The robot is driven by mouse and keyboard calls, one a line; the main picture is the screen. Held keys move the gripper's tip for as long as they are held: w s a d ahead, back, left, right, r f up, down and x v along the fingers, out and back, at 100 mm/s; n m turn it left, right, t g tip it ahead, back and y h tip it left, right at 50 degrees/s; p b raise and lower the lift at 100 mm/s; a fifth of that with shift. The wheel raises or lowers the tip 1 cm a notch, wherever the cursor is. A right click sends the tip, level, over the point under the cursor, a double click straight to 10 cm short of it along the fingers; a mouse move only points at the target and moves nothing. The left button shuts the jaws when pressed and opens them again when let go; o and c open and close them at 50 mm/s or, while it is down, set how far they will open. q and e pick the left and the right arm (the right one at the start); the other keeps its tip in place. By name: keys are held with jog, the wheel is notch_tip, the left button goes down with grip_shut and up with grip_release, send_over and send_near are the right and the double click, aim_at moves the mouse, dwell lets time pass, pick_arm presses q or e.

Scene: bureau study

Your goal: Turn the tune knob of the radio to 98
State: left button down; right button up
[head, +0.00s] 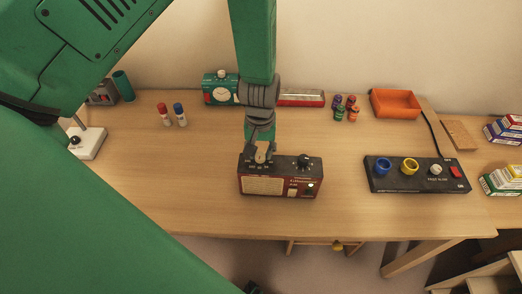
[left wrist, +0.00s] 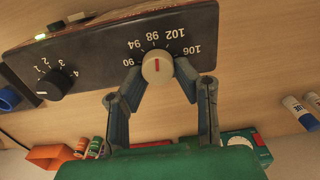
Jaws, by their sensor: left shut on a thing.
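The dark red radio (head: 279,187) with a black top panel stands on the desk; in the left wrist view its panel (left wrist: 95,45) appears upside down. The cream tune knob (left wrist: 157,67) has a red mark and a scale from 90 to 106 around it. The mark points nearly straight up in that view, toward 98; the exact reading is hard to tell. My left gripper (left wrist: 160,88) is shut on the knob, one finger at each side; it also shows above the radio in the head view (head: 260,152).
A black knob (left wrist: 65,82) numbered from 1 sits at the panel's other end. A black box with coloured knobs (head: 416,175) lies to the right. Desk beside the radio is clear.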

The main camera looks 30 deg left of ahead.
aim_at(261, 152)
pick_arm(q)
jog(key=c, duration=1.3)
grip_release()
jog(key=shift+o, duration=0.2)
jog(key=shift+r, duration=0.25)
notch_tip(261, 152, up, 12)
jog(key=shift+f, duration=0.25)
